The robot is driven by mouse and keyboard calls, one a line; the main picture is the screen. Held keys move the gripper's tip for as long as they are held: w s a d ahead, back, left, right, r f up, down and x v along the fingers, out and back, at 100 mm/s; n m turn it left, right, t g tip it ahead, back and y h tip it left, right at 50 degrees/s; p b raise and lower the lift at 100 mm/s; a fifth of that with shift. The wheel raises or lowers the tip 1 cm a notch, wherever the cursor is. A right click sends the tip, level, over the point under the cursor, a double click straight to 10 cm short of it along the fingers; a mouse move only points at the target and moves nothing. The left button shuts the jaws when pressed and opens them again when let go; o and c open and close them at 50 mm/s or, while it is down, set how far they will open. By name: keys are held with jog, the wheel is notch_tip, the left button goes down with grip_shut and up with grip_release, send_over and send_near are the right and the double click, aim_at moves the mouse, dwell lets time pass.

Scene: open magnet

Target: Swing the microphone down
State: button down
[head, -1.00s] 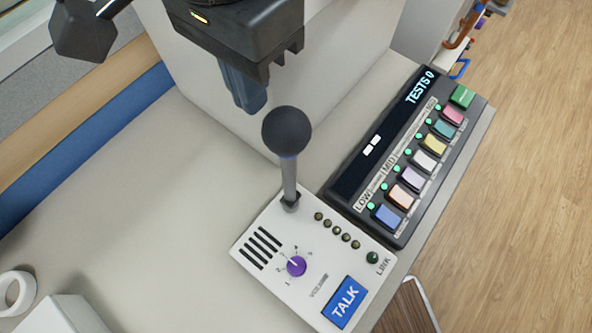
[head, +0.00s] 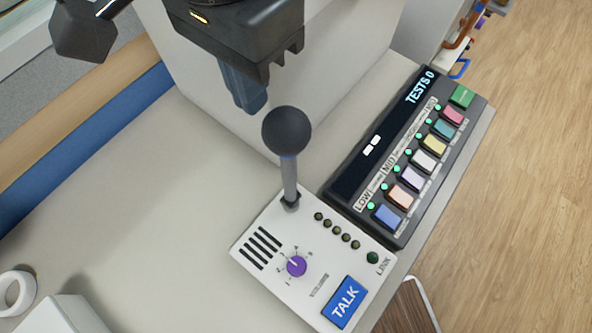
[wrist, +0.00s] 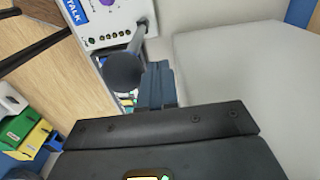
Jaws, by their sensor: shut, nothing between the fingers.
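The microphone (head: 287,132) has a round dark head on a grey stem. It stands up from the back of the white intercom box (head: 262,222), which has a purple knob and a blue TALK button. My gripper (head: 250,100) is shut and empty, just behind and to the upper left of the microphone head in the head view. In the wrist view, the microphone head (wrist: 122,72) is just left of my gripper's shut fingers (wrist: 157,82). I cannot tell whether they touch.
A dark button panel (head: 405,160) with several coloured keys sits right of the intercom. A pale block (head: 330,50) rises behind. A white roll (head: 17,293) and a white box (head: 65,315) lie at the lower left. The counter left of the intercom is clear.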

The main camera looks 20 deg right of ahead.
aim_at(294, 140)
jog(key=shift+f, duration=0.1)
jog(key=shift+f+b, duration=0.6)
jog(key=shift+f, duration=1)
jog(key=shift+s+d+f+p, duration=0.15)
jog(key=shift+s+d, duration=0.35)
jog(key=shift+s, duration=0.25)
jog(key=shift+s+d+f+p, duration=0.1)
jog(key=shift+s+d, duration=0.35)
jog(key=shift+s, duration=0.25)
jog(key=shift+s+d+f+p, duration=0.15)
jog(key=shift+s+d, duration=0.35)
jog(key=shift+s, duration=0.25)
jog(key=shift+d, duration=0.1)
jog(key=shift+s+d+f+b, duration=0.1)
jog(key=shift+s+d+f, duration=0.3)
jog(key=shift+s, duration=0.3)
jog(key=shift+s+d+f+b, duration=0.1)
jog(key=shift+s+d+f, duration=0.05)
jog(key=shift+s+d, duration=0.4)
jog(key=shift+s+d+f+b, duration=0.1)
jog(key=shift+s+d+f, duration=0.25)
jog(key=shift+s, duration=0.45)
jog(key=shift+s+d, duration=0.1)
